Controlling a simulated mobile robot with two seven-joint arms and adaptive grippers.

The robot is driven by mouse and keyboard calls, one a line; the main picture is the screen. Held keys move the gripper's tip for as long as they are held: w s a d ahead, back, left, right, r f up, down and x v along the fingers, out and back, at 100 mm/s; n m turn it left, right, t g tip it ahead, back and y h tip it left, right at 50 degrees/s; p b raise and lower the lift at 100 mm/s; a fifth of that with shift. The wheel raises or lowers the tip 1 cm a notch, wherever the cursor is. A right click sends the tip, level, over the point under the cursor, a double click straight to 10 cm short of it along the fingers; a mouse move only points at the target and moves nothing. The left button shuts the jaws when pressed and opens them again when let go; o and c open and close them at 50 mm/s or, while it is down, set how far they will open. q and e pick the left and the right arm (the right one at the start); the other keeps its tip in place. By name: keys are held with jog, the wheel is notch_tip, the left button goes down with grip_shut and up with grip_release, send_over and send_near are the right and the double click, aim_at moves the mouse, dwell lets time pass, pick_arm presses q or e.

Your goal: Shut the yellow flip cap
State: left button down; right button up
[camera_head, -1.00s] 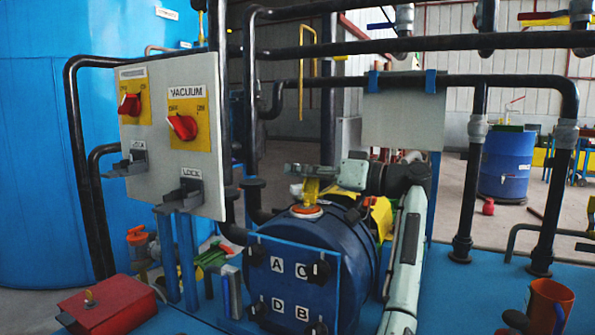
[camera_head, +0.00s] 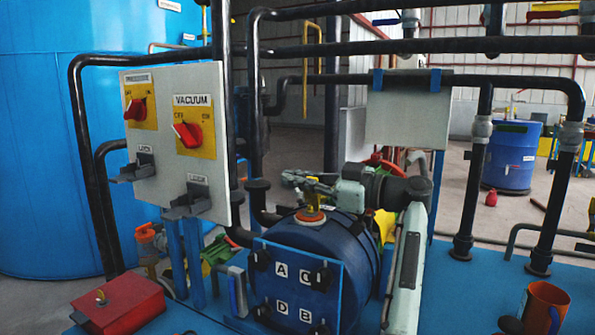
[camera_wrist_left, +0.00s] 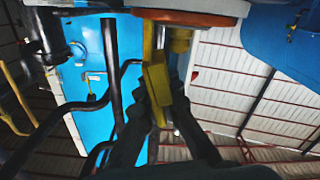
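The blue vessel (camera_head: 345,255) has lettered clamps on its front and an orange port ring (camera_head: 309,217) on top. The yellow flip cap (camera_head: 313,199) stands raised above this ring, partly hidden by my left gripper (camera_head: 308,183). In the left wrist view, the cap's yellow flap (camera_wrist_left: 156,88) lies between the two dark fingers of my left gripper (camera_wrist_left: 160,95), close to their tips, under the orange-brown ring (camera_wrist_left: 190,17). Whether both fingers press on it cannot be told. My right gripper is not in view.
The grey control panel (camera_head: 180,140) with red knobs stands left of the vessel. Black pipes (camera_head: 420,46) run above and behind. A red box (camera_head: 117,304) sits at the front left and an orange mug (camera_head: 547,303) at the front right.

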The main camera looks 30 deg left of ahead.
pick_arm(q)
jog(key=shift+s+f+n, duration=0.1)
jog(key=shift+s+n, duration=0.25)
jog(key=shift+n, duration=0.55)
jog(key=shift+s+f+n, duration=0.2)
jog(key=shift+s+n, duration=0.15)
jog(key=shift+n, duration=0.65)
jog(key=shift+s+f+n+b, duration=0.25)
jog(key=shift+s+n+b, duration=0.1)
jog(key=shift+n, duration=0.55)
jog(key=shift+s+f+n+b, duration=0.2)
jog(key=shift+f+n+b, duration=0.15)
jog(key=shift+n, duration=0.55)
jog(key=n+b, duration=0.1)
jog(key=f+n+b, duration=0.1)
jog(key=n, duration=0.1)
jog(key=s+n+b, duration=0.1)
jog(key=n, duration=0.1)
jog(key=shift+d+f, duration=0.1)
jog(key=shift+f, duration=0.15)
jog(key=shift+f+n+b, duration=0.1)
jog(key=shift+n+b, duration=0.25)
jog(key=shift+n, duration=0.15)
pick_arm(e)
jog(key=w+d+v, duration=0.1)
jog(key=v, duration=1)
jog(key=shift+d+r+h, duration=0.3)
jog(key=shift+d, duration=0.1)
